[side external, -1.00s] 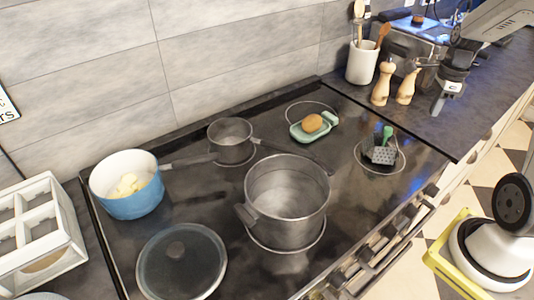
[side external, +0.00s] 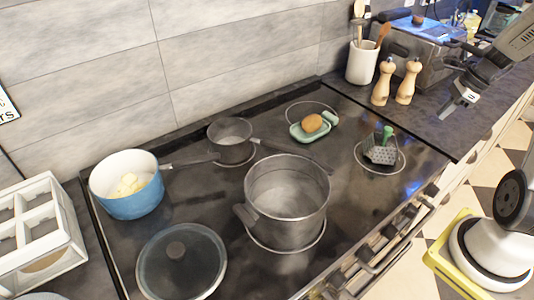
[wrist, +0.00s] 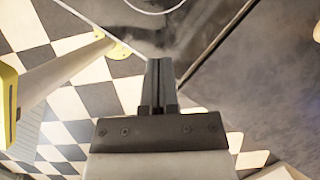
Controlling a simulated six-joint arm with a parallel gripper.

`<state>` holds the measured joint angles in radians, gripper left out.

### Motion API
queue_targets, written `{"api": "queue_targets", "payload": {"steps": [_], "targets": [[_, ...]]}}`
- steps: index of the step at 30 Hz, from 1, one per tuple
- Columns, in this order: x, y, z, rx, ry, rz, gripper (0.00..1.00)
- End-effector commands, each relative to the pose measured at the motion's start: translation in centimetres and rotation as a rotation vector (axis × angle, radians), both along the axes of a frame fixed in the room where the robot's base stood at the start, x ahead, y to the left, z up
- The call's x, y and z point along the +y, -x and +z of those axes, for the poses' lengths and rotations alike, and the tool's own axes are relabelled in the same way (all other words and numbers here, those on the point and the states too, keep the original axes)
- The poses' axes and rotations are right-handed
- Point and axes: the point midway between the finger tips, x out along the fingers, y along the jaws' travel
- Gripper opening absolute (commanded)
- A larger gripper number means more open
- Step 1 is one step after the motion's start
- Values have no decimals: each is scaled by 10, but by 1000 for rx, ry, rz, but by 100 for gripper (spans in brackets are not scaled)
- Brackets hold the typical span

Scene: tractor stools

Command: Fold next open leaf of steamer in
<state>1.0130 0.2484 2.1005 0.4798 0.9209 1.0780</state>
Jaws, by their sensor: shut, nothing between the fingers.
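The steamer (side external: 381,154) is a small grey perforated piece with dark leaves and a green stem (side external: 388,132). The steamer is not visible in the wrist view.
A large steel pot (side external: 287,200), a small saucepan (side external: 231,140), a blue pot (side external: 127,185) and a glass lid (side external: 181,262) are on the cooktop. A green dish (side external: 314,130) holds a brown item behind the steamer. Two wooden mills (side external: 395,83) stand at the back right.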

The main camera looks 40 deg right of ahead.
Motion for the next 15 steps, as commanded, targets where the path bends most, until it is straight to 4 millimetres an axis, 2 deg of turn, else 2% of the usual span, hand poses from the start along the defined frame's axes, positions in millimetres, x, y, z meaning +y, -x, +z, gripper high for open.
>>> {"api": "queue_targets", "payload": {"steps": [15], "targets": [[18,-19,-65,3,-2,1,0]]}}
